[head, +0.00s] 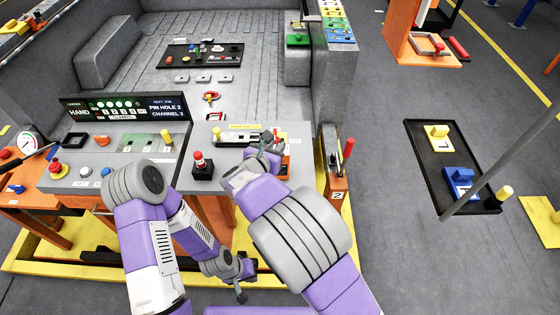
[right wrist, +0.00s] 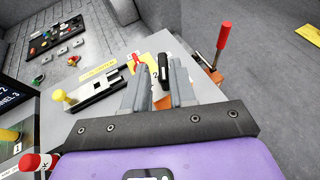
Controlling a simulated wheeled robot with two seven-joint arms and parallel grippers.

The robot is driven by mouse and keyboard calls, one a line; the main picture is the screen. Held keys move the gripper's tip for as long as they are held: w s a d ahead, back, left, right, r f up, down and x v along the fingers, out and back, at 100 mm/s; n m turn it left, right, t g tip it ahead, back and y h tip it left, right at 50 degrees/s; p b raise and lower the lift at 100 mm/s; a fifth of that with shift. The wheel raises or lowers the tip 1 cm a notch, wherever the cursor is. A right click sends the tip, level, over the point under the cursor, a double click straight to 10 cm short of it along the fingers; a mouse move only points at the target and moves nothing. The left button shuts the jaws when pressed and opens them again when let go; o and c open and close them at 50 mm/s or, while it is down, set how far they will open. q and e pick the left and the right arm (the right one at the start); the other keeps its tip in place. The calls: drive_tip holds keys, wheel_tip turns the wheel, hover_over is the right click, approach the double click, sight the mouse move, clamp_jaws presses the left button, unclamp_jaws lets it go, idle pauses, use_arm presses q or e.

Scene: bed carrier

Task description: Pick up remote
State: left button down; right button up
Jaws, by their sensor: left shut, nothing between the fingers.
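A small black upright object (right wrist: 163,68), which looks like the remote, stands at the right end of the grey console top. In the right wrist view it shows between and just beyond my right fingertips, nearer the right finger. My right gripper (right wrist: 160,82) is open, its two fingers apart and pointing at it; I cannot tell whether either finger touches it. In the head view my right gripper (head: 268,147) is over the console's right end and largely hides the remote. My left gripper (head: 240,282) hangs low in front of the console, shut and empty.
A slotted plate with a yellow knob (right wrist: 63,97) lies left of my right gripper. A red-handled lever (right wrist: 224,38) rises close on the right. A red-topped button on a black block (head: 201,166) stands near the console's front edge.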

drive_tip(key=x, duration=0.5)
drive_tip(key=shift+s+d+b, duration=0.1)
drive_tip(key=shift+d+b, duration=0.05)
drive_tip(key=shift+b, duration=0.2)
clamp_jaws()
idle(1.0)
